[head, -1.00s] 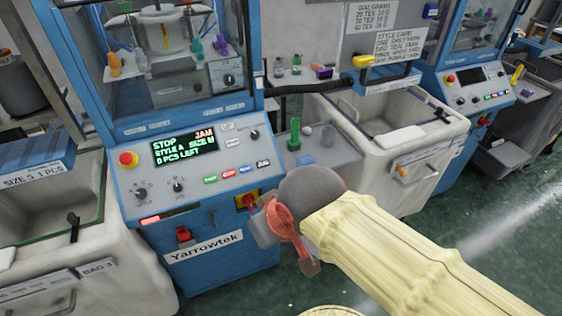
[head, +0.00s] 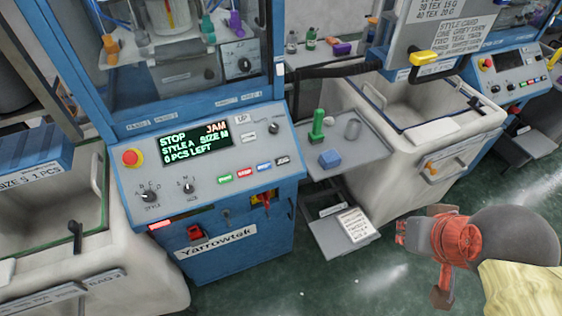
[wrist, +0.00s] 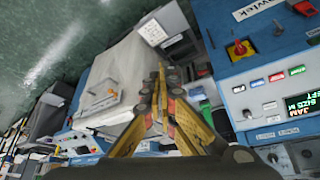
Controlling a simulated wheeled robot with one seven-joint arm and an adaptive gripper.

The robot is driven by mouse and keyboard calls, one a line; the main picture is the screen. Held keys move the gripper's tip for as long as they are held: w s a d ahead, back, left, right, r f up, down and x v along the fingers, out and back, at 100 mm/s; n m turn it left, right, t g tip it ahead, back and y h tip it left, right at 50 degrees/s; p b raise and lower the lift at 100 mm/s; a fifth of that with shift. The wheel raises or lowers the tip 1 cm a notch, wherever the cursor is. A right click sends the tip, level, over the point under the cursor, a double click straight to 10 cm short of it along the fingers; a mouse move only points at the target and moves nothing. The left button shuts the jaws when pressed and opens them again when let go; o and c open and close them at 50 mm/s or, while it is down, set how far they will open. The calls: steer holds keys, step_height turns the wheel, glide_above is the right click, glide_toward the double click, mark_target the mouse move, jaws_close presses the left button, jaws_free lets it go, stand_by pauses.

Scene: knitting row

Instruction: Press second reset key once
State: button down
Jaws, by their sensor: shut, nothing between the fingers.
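The Yarrowtek machine's sloped panel (head: 180,190) faces me at centre-left in the head view. Its display (head: 195,143) reads STOP, JAM, STYLE A, SIZE M, 0 PCS LEFT. Below are a green key (head: 225,180), a red key (head: 244,174), a blue key (head: 263,168) and a black key (head: 282,160); their lettering is too small to read surely. A second machine's panel (head: 507,82) with similar keys stands at far right. My gripper (head: 440,240) is at lower right, clear of both panels. In the wrist view its fingers (wrist: 161,88) are closed together and empty.
A red stop button (head: 131,157) and two knobs sit left of the keys. A pale bin (head: 390,150) stands between the machines. Open green floor lies in front.

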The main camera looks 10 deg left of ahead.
steer(key=w+a+m+g+y+p, duration=0.35)
steer(key=a+y+p, duration=0.2)
steer(key=a, duration=0.55)
steer(key=w+a+m+g+y+p, duration=0.4)
steer(key=a+p, duration=0.3)
steer(key=a, duration=0.4)
steer(key=w+a+f+m+t+y+p, duration=0.2)
steer(key=w+a+f+m+p, duration=0.1)
steer(key=m, duration=0.4)
steer(key=w+a+f+m+t+y+p, duration=0.2)
steer(key=w+a+f+m+t+p, duration=0.1)
steer(key=w+m+p, duration=0.3)
steer(key=shift+w+a+m, duration=0.55)
steer(key=shift+w+m, duration=0.4)
steer(key=shift+w, duration=0.15)
steer(key=shift+f, duration=0.15)
steer(key=b, duration=0.4)
glide_above(264, 167)
steer(key=s+d, duration=0.2)
steer(key=s, duration=0.1)
steer(key=f, duration=0.5)
steer(key=shift+w+d+f, duration=0.15)
steer(key=shift+w+f, duration=0.1)
steer(key=shift+f, duration=0.15)
steer(key=shift+w+a+f+b, duration=0.3)
steer(key=shift+w+f, duration=0.2)
